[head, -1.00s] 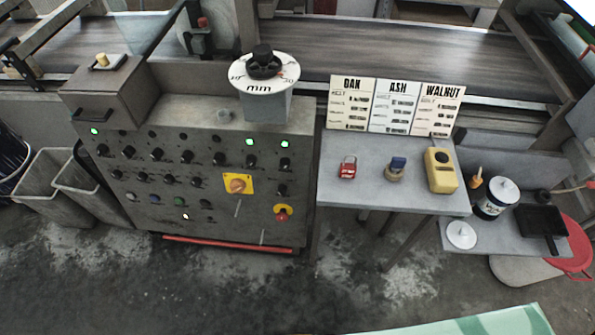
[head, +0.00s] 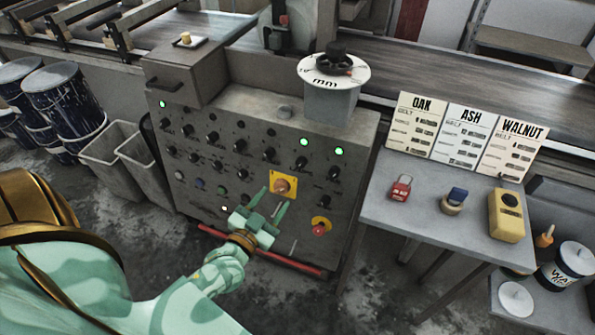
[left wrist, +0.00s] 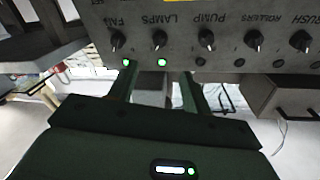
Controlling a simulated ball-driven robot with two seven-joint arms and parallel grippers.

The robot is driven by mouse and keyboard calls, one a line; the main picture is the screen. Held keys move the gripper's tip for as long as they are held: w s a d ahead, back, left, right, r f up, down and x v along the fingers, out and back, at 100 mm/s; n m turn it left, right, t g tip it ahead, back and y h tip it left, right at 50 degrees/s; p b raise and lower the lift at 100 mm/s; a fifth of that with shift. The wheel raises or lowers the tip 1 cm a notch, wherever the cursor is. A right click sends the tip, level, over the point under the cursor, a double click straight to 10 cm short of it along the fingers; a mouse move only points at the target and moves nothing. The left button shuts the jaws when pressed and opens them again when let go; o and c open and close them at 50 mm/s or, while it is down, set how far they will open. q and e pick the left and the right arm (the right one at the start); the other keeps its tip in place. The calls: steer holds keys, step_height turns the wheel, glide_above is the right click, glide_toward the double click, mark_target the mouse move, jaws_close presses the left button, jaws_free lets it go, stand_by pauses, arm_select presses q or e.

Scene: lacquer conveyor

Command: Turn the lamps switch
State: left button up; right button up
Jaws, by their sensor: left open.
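The lamps switch (left wrist: 160,40) is a small black knob beside the LAMPS label on the grey panel, which appears upside down in the left wrist view. Its indicator (left wrist: 162,62) glows green. In the head view the switch (head: 301,163) is in the upper knob row, second from the right. My left gripper (head: 274,198) is open and empty in front of the panel, lower and left of the switch, near the yellow-plated orange knob (head: 283,186). Its two fingers (left wrist: 157,84) point toward the panel, apart from the switch. My right gripper is out of view.
The fan knob (left wrist: 117,42) and pump knob (left wrist: 206,40) flank the switch closely. A red mushroom button (head: 320,229) is low on the panel. A thickness dial (head: 334,72) stands above. A side table (head: 415,215) is at the right, grey bins (head: 142,150) at the left.

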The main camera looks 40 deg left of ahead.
mark_target(298, 167)
arm_select(q)
steer(key=w+b, duration=0.1)
steer(key=w, duration=0.3)
steer(key=w+a+b, duration=0.1)
steer(key=w, duration=0.3)
steer(key=w+b, duration=0.1)
steer(key=w, duration=0.3)
steer(key=shift+w+a+f, duration=0.1)
steer(key=shift+w+a, duration=0.2)
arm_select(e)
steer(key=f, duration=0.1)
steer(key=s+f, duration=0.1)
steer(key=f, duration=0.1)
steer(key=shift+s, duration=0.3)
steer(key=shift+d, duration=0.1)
arm_select(q)
steer(key=c, duration=1)
